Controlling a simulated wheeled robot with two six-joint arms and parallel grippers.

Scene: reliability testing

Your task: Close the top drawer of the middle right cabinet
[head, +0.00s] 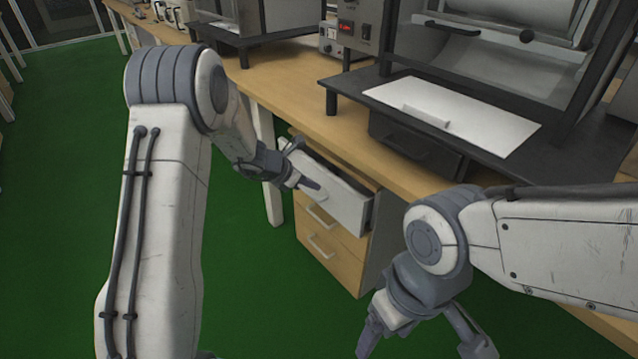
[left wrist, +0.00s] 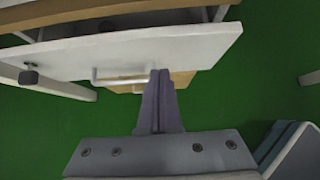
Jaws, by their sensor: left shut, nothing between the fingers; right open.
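The cabinet (head: 330,243) stands under the wooden bench, with wooden lower drawers. Its top drawer (head: 345,210) has a white front and is pulled out, with a dark gap behind the front. In the left wrist view the white drawer front (left wrist: 200,45) spans the top, with a pale handle (left wrist: 112,76) and a dark knob at its left. My left gripper (head: 316,190) is shut and empty at the drawer front. Its fingertips (left wrist: 159,78) overlap the front's lower edge near the handle; I cannot tell whether they touch. My right gripper (head: 425,343) is open and empty, in front and to the right.
The wooden bench top (head: 290,90) runs above the cabinet. A dark stand with a white plate (head: 455,115) and a large machine sit on it. A white bench leg (head: 268,170) stands left of the cabinet. The green floor (head: 255,290) in front is clear.

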